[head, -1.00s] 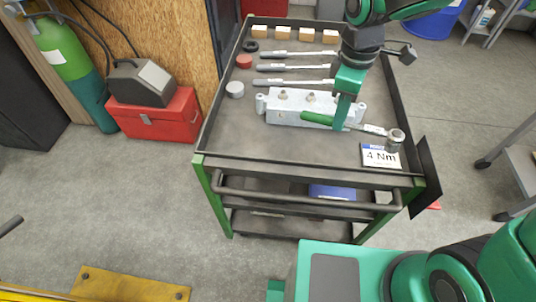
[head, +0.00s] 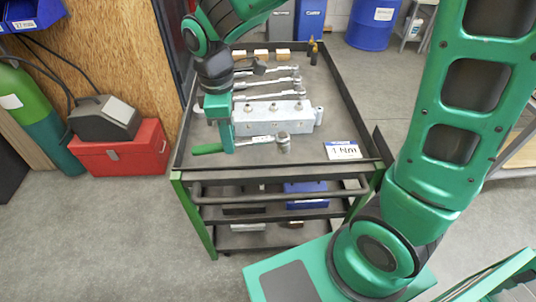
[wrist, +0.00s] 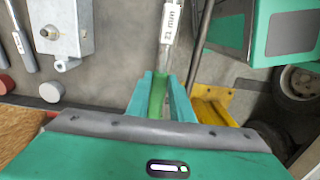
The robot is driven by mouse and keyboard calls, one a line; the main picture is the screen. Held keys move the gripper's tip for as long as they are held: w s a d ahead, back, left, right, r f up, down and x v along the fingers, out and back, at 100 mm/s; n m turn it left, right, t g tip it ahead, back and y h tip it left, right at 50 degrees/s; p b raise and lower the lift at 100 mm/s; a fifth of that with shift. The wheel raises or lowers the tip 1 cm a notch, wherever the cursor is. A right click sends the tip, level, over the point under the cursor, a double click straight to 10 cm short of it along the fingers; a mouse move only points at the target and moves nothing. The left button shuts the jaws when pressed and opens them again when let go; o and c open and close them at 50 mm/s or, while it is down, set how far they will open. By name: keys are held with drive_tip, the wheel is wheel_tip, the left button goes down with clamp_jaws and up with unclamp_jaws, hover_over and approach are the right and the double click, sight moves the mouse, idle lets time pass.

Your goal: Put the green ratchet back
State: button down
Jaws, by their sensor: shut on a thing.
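The green ratchet has a green handle (head: 208,149) and a silver shaft ending in a round head (head: 283,139). My gripper (head: 226,147) is shut on its handle, at the front left of the cart top. The ratchet points right, in front of the grey metal block (head: 270,118); its exact height above the cart is unclear. In the wrist view the green handle (wrist: 158,96) sits between my fingers, with a labelled shaft (wrist: 169,25) beyond. Several silver ratchets (head: 270,94) with dark handles lie behind the block, partly hidden by my arm.
The cart top (head: 310,170) has a raised dark rim. Wooden blocks (head: 261,54) line the back. A red toolbox (head: 122,150) is on the floor left. The cart's right side has free room.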

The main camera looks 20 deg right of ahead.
drive_tip(key=w+d+f, duration=0.2)
drive_tip(key=d, duration=0.1)
drive_tip(key=w+d+f, duration=0.1)
drive_tip(key=d+f, duration=0.1)
drive_tip(key=d, duration=0.1)
drive_tip(key=w+d+f, duration=0.2)
drive_tip(key=d+f, duration=0.1)
drive_tip(key=d, duration=0.1)
drive_tip(key=shift+w+d, duration=0.1)
drive_tip(key=shift+w, duration=0.2)
drive_tip(key=shift+f, duration=2)
drive_tip(key=shift+f, duration=0.1)
drive_tip(key=c, duration=1.6)
unclamp_jaws()
drive_tip(key=shift+o, duration=0.2)
wheel_tip(320, 180, up, 12)
